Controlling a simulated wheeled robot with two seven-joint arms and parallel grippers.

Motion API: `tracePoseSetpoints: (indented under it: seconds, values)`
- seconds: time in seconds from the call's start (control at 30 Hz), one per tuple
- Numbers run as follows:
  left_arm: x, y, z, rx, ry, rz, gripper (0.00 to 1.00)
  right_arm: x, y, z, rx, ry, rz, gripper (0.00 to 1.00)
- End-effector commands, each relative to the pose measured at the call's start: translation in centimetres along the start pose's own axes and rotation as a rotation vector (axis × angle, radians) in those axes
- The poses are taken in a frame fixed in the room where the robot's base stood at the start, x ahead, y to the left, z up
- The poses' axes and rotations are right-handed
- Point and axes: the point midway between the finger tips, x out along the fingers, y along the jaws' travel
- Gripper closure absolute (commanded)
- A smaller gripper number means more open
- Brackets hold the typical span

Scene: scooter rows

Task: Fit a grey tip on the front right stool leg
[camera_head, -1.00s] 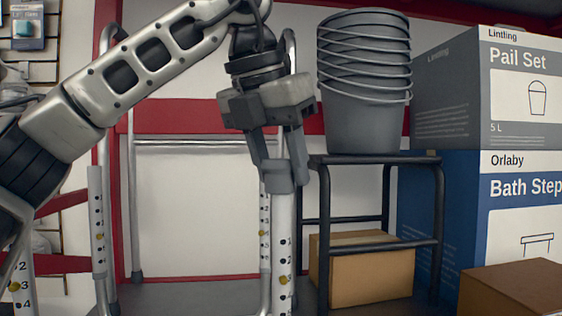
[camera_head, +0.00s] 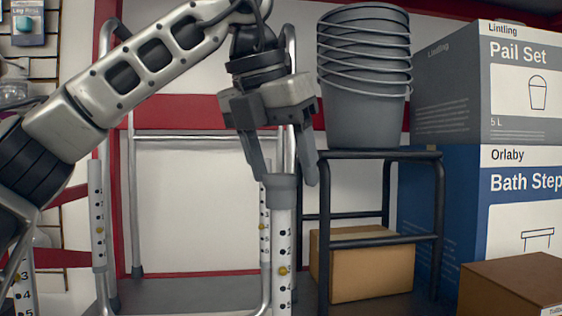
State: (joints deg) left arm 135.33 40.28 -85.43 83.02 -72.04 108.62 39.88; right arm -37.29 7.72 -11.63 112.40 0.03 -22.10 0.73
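The front right stool leg (camera_head: 282,250) is a pale upright tube with numbered holes and a brass-coloured button. A grey tip (camera_head: 282,190) sits on its top end and looks upright. My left gripper (camera_head: 280,165) is open just above it, pointing down. One finger is to the left of the tip's top and the other to the right, with gaps visible. Another holed leg (camera_head: 265,225) stands just behind, partly hidden. Further holed legs show at the left (camera_head: 97,215) and at the lower left edge (camera_head: 22,285). My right gripper is not in view.
A black step stool (camera_head: 380,243) holding stacked grey pails (camera_head: 365,115) stands close right of my gripper. A cardboard box (camera_head: 365,265) is under it. Large boxes (camera_head: 445,200) fill the right. A metal tube frame (camera_head: 190,137) stands behind.

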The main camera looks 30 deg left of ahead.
Motion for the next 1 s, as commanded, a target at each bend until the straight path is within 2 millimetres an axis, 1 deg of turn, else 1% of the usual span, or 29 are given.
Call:
tracePoseSetpoints:
  seconds: [0.13, 0.23, 0.27, 0.37, 0.4, 0.5, 0.67, 0.83, 1.0]
  values:
    - [-0.5, 0.0, 0.2, 0.000, -0.001, 0.000, 0.37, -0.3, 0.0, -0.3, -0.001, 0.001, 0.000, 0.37]
    - [-1.7, 0.0, 0.7, 0.001, -0.002, 0.000, 0.37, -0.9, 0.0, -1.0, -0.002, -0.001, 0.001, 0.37]
    - [-1.8, -0.1, 0.6, 0.001, -0.003, -0.001, 0.37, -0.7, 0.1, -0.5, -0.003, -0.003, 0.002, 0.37]
    - [-3.7, -0.1, 0.5, 0.000, -0.004, -0.002, 0.37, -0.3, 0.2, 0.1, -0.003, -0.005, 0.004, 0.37]
    - [-4.7, -0.1, 0.5, 0.000, -0.004, -0.003, 0.37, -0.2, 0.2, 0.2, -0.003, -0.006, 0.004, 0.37]
    - [-7.3, -0.1, 0.5, -0.001, -0.006, 0.001, 0.37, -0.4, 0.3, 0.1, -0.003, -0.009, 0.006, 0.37]
    - [-10.6, -0.1, 0.5, -0.003, -0.007, 0.003, 0.37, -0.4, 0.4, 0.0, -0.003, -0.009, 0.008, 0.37]
    - [-12.2, -0.1, 0.5, 0.002, 0.001, 0.002, 0.37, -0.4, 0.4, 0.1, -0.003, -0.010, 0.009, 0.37]
    - [-13.0, -0.1, 0.5, 0.002, 0.000, 0.001, 0.37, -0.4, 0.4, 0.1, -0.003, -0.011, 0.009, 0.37]
